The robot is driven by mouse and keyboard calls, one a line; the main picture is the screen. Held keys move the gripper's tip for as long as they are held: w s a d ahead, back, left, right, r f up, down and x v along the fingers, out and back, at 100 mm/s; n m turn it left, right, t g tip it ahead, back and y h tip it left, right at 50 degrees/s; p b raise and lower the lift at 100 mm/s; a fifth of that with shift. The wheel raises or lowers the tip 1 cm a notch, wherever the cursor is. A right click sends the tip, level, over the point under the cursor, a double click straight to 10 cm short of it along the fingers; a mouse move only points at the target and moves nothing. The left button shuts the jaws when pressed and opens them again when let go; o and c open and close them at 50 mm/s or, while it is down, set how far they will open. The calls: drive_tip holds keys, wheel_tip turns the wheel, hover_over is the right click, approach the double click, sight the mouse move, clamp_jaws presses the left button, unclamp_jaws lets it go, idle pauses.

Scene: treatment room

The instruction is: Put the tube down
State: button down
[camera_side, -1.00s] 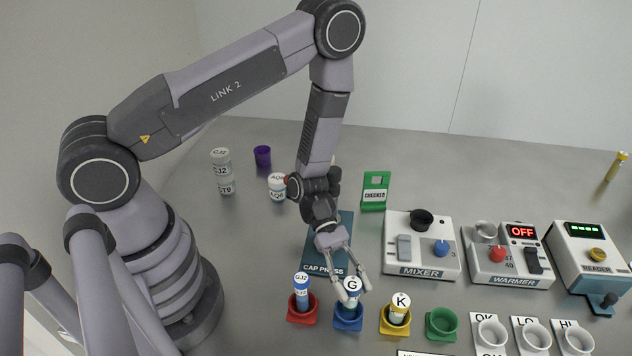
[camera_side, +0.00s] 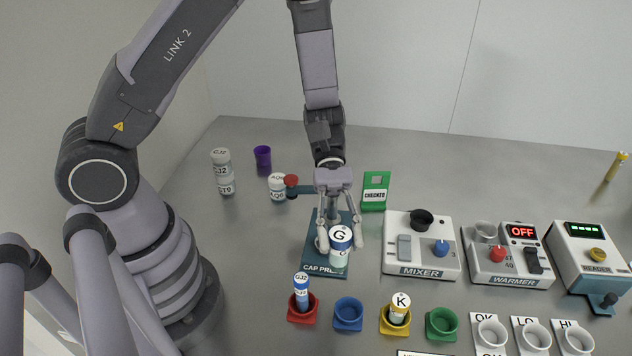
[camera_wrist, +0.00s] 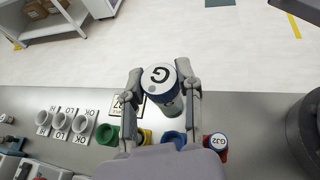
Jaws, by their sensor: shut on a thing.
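The red holder (camera_side: 302,312) has a GJ2 tube (camera_side: 301,285), and the yellow holder (camera_side: 394,325) has a K tube (camera_side: 400,303). The green holder (camera_side: 441,324) is empty. The mixer (camera_side: 421,262) and warmer (camera_side: 508,268) stand to the right. A green CHECKED stand (camera_side: 375,186) is behind.

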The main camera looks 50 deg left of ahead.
drive_tip(key=s+a+f+m+g+y, duration=0.1)
drive_tip(key=a+f+m+g+y, duration=0.15)
drive_tip(key=a+m+y, duration=0.5)
drive_tip(key=a+f+m+g+y, duration=0.1)
drive_tip(key=a+m+g+y, duration=0.25)
drive_tip(key=m+y, duration=0.65)
drive_tip(key=w+a+m+t+y, duration=0.5)
drive_tip(key=w+m+t+y, duration=0.15)
drive_tip(key=w, duration=0.25)
drive_tip(key=w+d+r+m+t+y, duration=0.15)
drive_tip(key=w+r+m+t, duration=0.25)
drive_tip(key=w+m+t, duration=0.65)
drive_tip(key=w+f, duration=0.5)
drive_tip(key=w+d+f+n+g, duration=0.1)
drive_tip(key=w+f, duration=0.4)
drive_tip(key=w+d+f+n, duration=0.1)
drive_tip(key=w+f, duration=0.4)
drive_tip(key=shift+d+f+g+h, duration=0.15)
drive_tip(key=shift+g+h, duration=0.1)
drive_tip(key=shift+g, duration=0.15)
drive_tip(key=shift+w+f, duration=0.1)
drive_tip(key=shift+f, duration=1.3)
